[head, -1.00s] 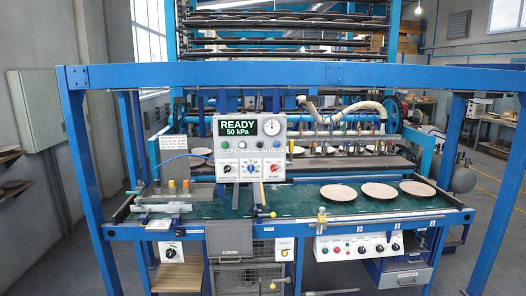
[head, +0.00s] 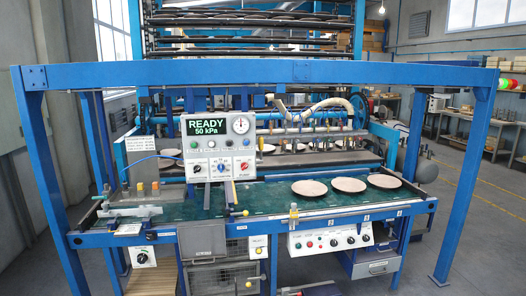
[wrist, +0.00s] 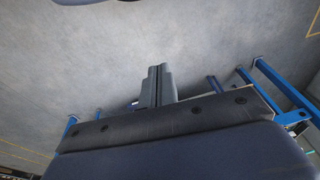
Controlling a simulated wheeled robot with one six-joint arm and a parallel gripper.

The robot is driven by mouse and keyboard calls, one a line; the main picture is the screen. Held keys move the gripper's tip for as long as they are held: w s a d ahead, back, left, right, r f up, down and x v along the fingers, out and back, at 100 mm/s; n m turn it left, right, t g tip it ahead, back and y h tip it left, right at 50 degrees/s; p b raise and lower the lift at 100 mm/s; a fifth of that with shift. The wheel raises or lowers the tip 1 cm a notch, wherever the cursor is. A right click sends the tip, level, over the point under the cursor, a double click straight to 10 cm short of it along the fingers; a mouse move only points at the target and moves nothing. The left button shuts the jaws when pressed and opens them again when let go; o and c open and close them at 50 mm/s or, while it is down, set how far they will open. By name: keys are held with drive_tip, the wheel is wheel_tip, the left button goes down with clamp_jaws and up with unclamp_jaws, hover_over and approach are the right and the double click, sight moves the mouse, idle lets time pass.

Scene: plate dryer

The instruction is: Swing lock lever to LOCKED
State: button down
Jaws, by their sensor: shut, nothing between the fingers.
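The plate dryer (head: 310,75) stands ahead with its blue frame and a green bed. No lever in the head view can be surely told as the lock lever at this size. Another yellow knob (head: 259,251) is on a plate below the bed. The LOCKED marking cannot be read. My gripper (wrist: 158,70) is shut and empty in the wrist view, over grey floor and apart from the machine. It does not show in the head view.
The display box (head: 219,146) reads READY, 50 kPa. Several plates (head: 309,188) lie on the green bed. Blue posts (head: 465,185) and a top beam (head: 260,72) frame the front. A control box (head: 331,241) hangs below the bed. Floor is clear at the right.

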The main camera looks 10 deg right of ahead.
drive_tip(key=w+a+r+m+t+y+b, duration=0.1)
drive_tip(key=w+r+m+t+y+b, duration=0.2)
drive_tip(key=w, duration=0.8)
drive_tip(key=w+r+m+t+y+b, duration=0.1)
drive_tip(key=w+r+m+y+b, duration=0.35)
drive_tip(key=w, duration=0.75)
drive_tip(key=w+d+r+m+t+y+b, duration=0.1)
drive_tip(key=w+d+r+t+y+b, duration=0.1)
drive_tip(key=w+d+r+t+y, duration=0.2)
drive_tip(key=w+d+r+t, duration=0.3)
drive_tip(key=w+d+r, duration=0.4)
drive_tip(key=d+r, duration=0.1)
drive_tip(key=shift+w+r, duration=0.2)
drive_tip(key=shift+w, duration=0.2)
drive_tip(key=shift+m, duration=0.25)
